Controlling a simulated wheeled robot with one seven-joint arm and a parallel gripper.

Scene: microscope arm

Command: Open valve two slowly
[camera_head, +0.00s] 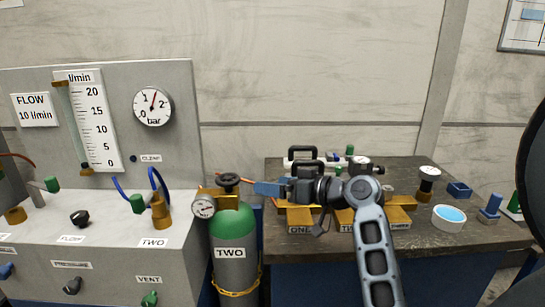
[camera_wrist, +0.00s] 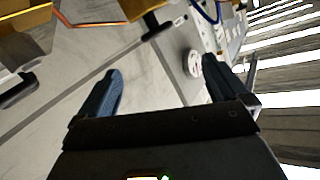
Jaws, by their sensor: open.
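A green-topped grey cylinder (camera_head: 232,262) labelled TWO stands between the panel and the bench. A black handwheel (camera_head: 229,180) on a brass valve body tops it, with a small gauge (camera_head: 204,207) at its left. On the panel's ledge, above another TWO label (camera_head: 153,242), is a brass fitting (camera_head: 160,212) with a green handle (camera_head: 137,203). My gripper (camera_head: 265,188) is just right of the handwheel in the picture, pointing left; I cannot tell the depth gap. In the wrist view its blue fingers (camera_wrist: 166,80) are spread apart with nothing between them.
The flow panel (camera_head: 180,90) with a bar gauge (camera_head: 153,107) is at left. The dark bench (camera_head: 460,243) at right holds brass blocks, a white round dish (camera_head: 449,217) and several small items. A chain (camera_head: 236,293) rings the cylinder.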

